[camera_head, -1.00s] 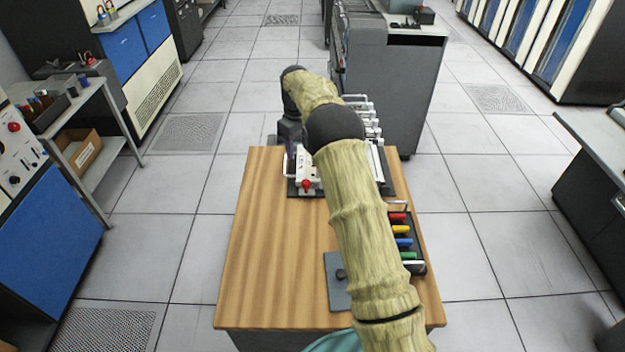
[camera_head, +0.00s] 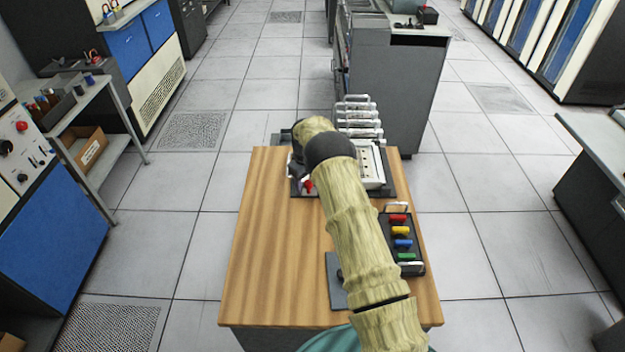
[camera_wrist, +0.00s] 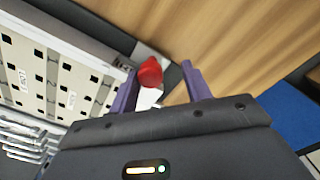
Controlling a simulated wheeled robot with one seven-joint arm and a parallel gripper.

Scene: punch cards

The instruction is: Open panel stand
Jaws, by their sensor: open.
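The panel stand (camera_head: 371,168) sits at the far end of the wooden table, partly hidden by my arm. Its pale panel with rows of holes fills the left of the wrist view (camera_wrist: 50,68). A red knob (camera_wrist: 151,72) tops a short white lever (camera_wrist: 147,99) beside the panel; the knob also shows in the head view (camera_head: 308,185). My gripper (camera_wrist: 161,80) is open, its two purple fingers on either side of the knob and lever. I cannot tell whether a finger touches them. In the head view my arm hides most of the gripper.
A dark tray (camera_head: 414,220) with several coloured handles lies at the table's right edge. A grey plate (camera_head: 334,285) lies near the front, partly under my arm. The table's left side (camera_head: 262,240) is clear. Several metal handles (camera_head: 358,118) stand behind the panel.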

